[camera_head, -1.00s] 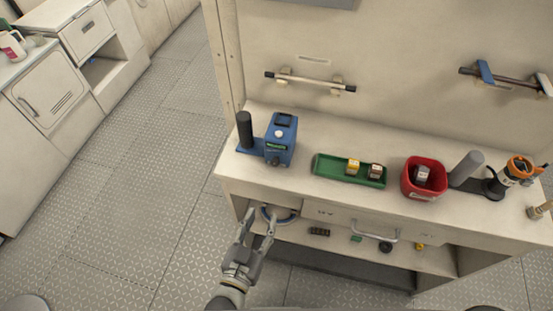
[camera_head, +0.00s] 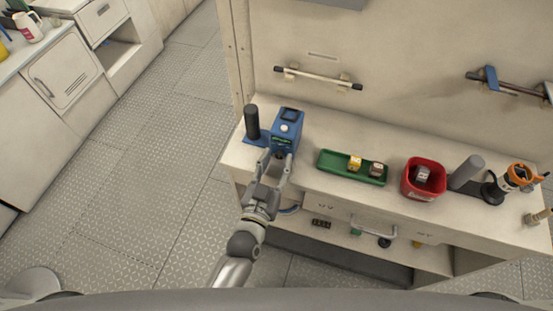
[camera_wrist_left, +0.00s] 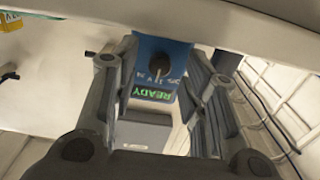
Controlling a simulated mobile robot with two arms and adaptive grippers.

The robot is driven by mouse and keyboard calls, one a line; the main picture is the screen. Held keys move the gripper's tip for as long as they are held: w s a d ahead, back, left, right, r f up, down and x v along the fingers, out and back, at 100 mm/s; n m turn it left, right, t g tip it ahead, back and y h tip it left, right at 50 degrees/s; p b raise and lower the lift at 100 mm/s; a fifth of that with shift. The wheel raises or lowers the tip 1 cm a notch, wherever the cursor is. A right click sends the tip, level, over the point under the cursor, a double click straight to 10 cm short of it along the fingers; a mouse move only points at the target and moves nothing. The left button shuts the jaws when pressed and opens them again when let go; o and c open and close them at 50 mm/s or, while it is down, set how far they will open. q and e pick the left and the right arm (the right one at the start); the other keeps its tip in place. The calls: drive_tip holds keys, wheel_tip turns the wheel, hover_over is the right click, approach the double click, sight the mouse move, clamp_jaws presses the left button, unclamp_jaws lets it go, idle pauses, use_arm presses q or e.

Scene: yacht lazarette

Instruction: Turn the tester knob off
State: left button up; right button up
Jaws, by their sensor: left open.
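My left gripper (camera_head: 275,162) is open just in front of the tester. In the wrist view its fingers stand on either side of the knob, with nothing between them held; contact cannot be told. My right gripper is not in view.
A dark cylinder (camera_head: 252,122) stands left of the tester. To the right are a green tray (camera_head: 334,168) with small blocks, a red bin (camera_head: 409,186), a grey cylinder (camera_head: 466,170) and an orange-black tool (camera_head: 518,174).

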use_arm(q)
drive_tip(key=shift+w, duration=0.2)
clamp_jaws()
idle(0.4)
drive_tip(key=n, duration=0.4)
drive_tip(key=shift+n, duration=0.3)
drive_tip(key=n, duration=0.4)
drive_tip(key=shift+n, duration=0.3)
